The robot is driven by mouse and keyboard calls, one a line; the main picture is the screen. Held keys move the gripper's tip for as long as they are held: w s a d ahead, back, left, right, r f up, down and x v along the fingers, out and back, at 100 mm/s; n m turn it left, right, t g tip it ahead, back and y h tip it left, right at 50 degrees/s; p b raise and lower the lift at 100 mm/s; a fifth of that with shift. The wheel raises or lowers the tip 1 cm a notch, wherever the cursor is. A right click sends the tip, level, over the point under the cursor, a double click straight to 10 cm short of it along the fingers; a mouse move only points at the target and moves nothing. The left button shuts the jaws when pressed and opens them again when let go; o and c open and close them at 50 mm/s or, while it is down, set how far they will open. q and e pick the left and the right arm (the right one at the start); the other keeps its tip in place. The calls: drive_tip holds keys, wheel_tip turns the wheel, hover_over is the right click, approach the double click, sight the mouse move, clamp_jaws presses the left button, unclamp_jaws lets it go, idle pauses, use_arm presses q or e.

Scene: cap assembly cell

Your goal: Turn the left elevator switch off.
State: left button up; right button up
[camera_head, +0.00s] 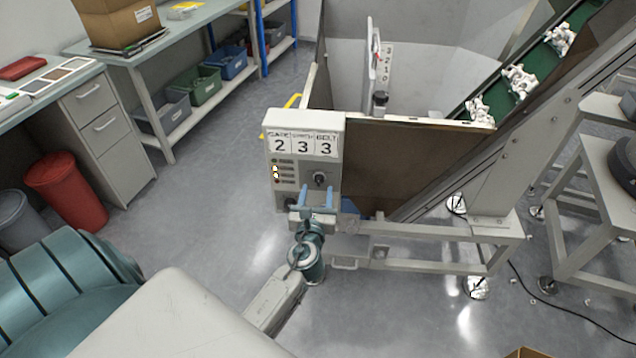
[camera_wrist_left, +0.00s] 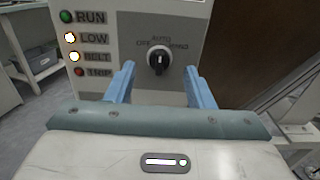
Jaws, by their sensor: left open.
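The left elevator switch is a black rotary knob (camera_head: 320,179) on the front of the grey control box (camera_head: 305,122). In the left wrist view the knob (camera_wrist_left: 158,62) sits upright, its pointer apparently toward AUTO at the top; a label at its left seems to read OFF. My left gripper (camera_head: 317,191) is open in front of the panel. In the left wrist view its blue fingers stand on both sides of the knob, with a gap on each side. I cannot tell how far the fingertips are from the panel. My right gripper is not in view.
Beside the knob, the LOW (camera_wrist_left: 70,38) and BELT (camera_wrist_left: 74,57) lamps glow. A brown hopper wall (camera_head: 410,160) and green conveyor (camera_head: 540,65) lie right of the box. Benches with bins stand at left, with a red bin (camera_head: 68,190). The floor between is clear.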

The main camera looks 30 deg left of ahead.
sight(318, 182)
use_arm(q)
drive_tip(key=shift+x, duration=1.75)
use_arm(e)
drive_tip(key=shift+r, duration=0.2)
use_arm(q)
drive_tip(key=c, duration=1)
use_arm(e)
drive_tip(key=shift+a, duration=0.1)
